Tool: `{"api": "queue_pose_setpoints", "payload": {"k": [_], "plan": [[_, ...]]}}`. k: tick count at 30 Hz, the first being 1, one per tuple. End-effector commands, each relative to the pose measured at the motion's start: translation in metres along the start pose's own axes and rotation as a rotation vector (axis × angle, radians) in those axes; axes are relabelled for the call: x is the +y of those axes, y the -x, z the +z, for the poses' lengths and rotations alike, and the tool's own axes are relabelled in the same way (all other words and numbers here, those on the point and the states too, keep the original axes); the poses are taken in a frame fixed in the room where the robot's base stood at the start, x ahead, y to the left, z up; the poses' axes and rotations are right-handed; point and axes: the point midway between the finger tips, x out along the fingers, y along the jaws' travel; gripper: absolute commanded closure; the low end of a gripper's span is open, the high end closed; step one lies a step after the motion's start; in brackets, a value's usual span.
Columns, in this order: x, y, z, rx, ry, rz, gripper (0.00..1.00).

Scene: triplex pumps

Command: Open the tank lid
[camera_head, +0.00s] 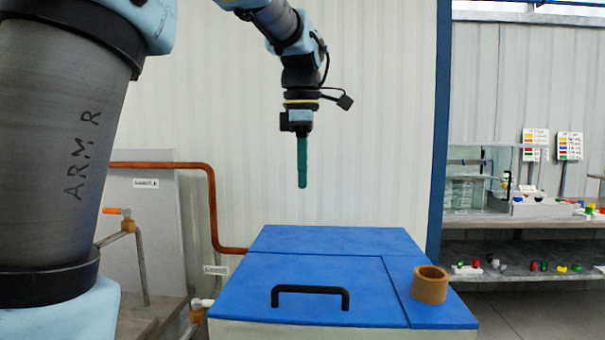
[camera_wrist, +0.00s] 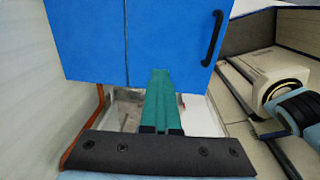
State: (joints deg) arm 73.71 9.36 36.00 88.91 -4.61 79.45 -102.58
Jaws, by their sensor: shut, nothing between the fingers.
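The tank's blue lid (camera_head: 250,292) lies flat and closed on top of the tank, with a black bar handle (camera_head: 310,290) near its front edge. In the wrist view the lid (camera_wrist: 165,30) fills the upper middle and its handle (camera_wrist: 212,38) is at the upper right. My gripper (camera_head: 302,186) has green fingers, pressed together and empty, pointing down above the back part of the tank. It is apart from the lid and handle. In the wrist view my gripper (camera_wrist: 161,72) shows at the lower middle, left of the handle.
A brown ring (camera_head: 430,286) stands on the blue top right of the lid. A copper pipe (camera_head: 212,205) runs along the left and behind the tank. Shelves (camera_head: 525,222) with small coloured parts are at the far right. The air above the lid is clear.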

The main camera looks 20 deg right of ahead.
Motion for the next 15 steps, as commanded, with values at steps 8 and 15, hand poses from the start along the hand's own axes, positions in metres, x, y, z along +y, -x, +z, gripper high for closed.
{"api": "queue_pose_setpoints", "payload": {"k": [8,15], "plan": [[0.0,0.0,0.0,0.0,0.0,0.0,0.87],[0.0,0.0,0.0,0.0,0.0,0.0,0.6]]}}
